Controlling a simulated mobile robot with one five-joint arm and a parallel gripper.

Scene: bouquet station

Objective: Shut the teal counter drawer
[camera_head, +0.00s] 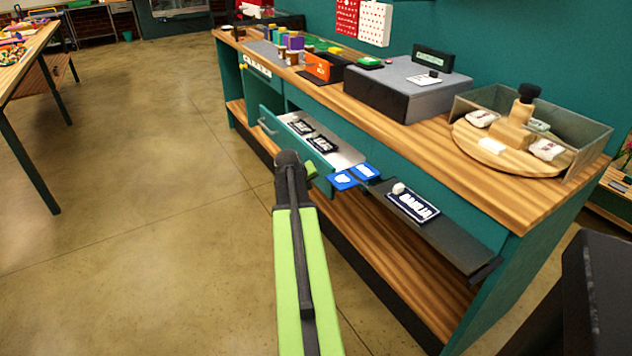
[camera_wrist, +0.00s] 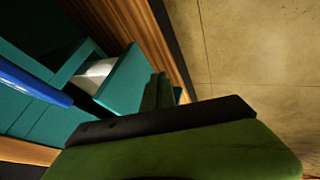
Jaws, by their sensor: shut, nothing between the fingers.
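The teal counter drawer (camera_head: 277,133) stands pulled out from the counter in the head view, with its pale inside and dark labelled packets (camera_head: 321,144) showing. My gripper (camera_head: 311,172) is shut and empty, at the near end of the drawer front. In the wrist view its fingertips (camera_wrist: 160,88) are close beside the teal front; I cannot tell whether they touch. My arm hides the floor below.
Blue cards (camera_head: 344,180) and a dark pull-out shelf (camera_head: 440,236) with a dark label are right of the drawer. The wooden countertop (camera_head: 400,130) holds a grey box (camera_head: 385,88) and a clear-sided bin. Open floor (camera_head: 150,180) lies left.

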